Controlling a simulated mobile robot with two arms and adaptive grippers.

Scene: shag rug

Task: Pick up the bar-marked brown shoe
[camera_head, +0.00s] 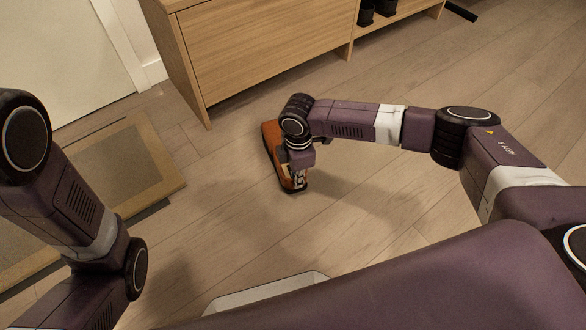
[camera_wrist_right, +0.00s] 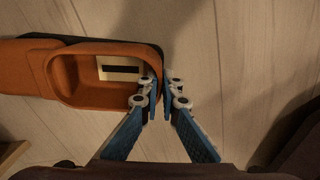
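The orange-brown shoe (camera_head: 272,145) is at mid-floor in the head view, partly covered by my right wrist. In the right wrist view, the shoe (camera_wrist_right: 75,75) lies with its toe to the left and its opening facing the camera. A pale label with a black bar (camera_wrist_right: 122,69) shows inside. My right gripper (camera_head: 299,183) is at the shoe's near end. In the right wrist view, the blue fingers of this gripper (camera_wrist_right: 159,88) close on the heel wall, one finger on the inner side and one outside. Whether the shoe touches the floor is unclear. My left gripper is out of view.
A wooden cabinet (camera_head: 265,50) stands at the back, with dark items (camera_head: 368,12) on its open shelf. A framed mat or panel (camera_head: 110,170) lies on the left. A pale object (camera_head: 265,290) shows at the bottom. The wooden floor around the shoe is clear.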

